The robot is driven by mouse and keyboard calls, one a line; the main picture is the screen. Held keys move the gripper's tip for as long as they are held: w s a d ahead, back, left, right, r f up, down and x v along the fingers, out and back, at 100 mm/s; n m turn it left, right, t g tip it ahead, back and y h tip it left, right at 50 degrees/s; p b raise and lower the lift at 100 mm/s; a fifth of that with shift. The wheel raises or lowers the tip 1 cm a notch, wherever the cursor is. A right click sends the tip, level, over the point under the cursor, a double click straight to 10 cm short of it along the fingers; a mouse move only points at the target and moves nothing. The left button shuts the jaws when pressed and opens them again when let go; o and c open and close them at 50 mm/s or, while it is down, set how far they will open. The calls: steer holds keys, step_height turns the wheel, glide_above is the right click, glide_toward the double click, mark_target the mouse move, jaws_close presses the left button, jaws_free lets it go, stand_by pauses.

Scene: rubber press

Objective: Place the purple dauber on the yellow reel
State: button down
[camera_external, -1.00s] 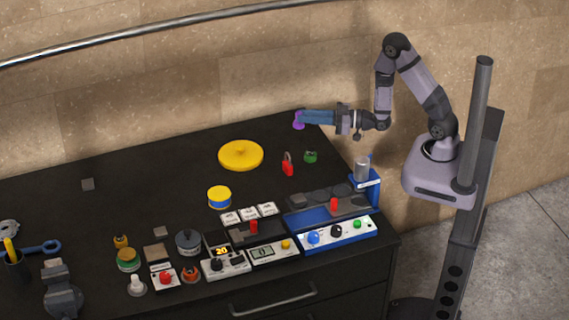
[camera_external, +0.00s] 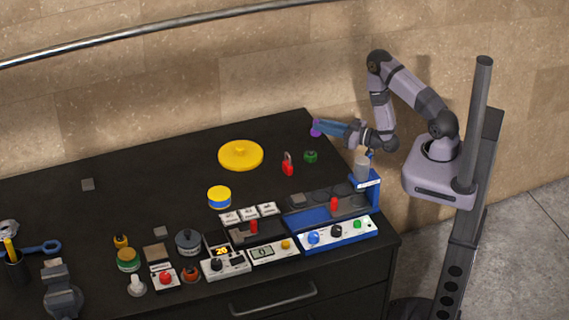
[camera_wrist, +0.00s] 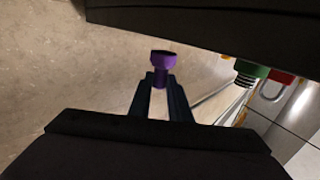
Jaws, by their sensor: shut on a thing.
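The purple dauber (camera_external: 316,128) is held at the tips of my gripper (camera_external: 322,129), above the back right part of the black table. In the wrist view the dauber (camera_wrist: 162,62) stands out beyond the two fingertips (camera_wrist: 160,80), which are shut on its narrow stem. Its wider head points away from my gripper. The yellow reel (camera_external: 240,155) is a flat round disc with a small raised centre. It lies on the table to the left of my gripper, with a gap between them. Nothing rests on the reel.
A red padlock (camera_external: 288,164) and a small green part (camera_external: 310,156) lie right of the reel. A yellow-blue tin (camera_external: 219,197) stands in front of it. Control boxes and a blue press (camera_external: 370,190) fill the front right. The table left of the reel is mostly clear.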

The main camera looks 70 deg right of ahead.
steer(key=w+a+r+n+y, duration=0.3)
steer(key=w+a+r+y, duration=0.15)
steer(key=w+a, duration=0.35)
step_height(320, 180, up, 10)
steer(key=n+g+y+b, duration=0.4)
steer(key=n+g+y, duration=0.15)
steer(key=y, duration=0.35)
glide_above(228, 191)
steer(key=shift+n+h, duration=0.25)
steer(key=shift+n, duration=0.1)
steer(key=shift+w+f+p, duration=0.1)
steer(key=shift+f+p, duration=1.4)
steer(key=shift+f, duration=3.4)
steer(key=shift+f+b, duration=0.7)
steer(key=shift+b, duration=0.05)
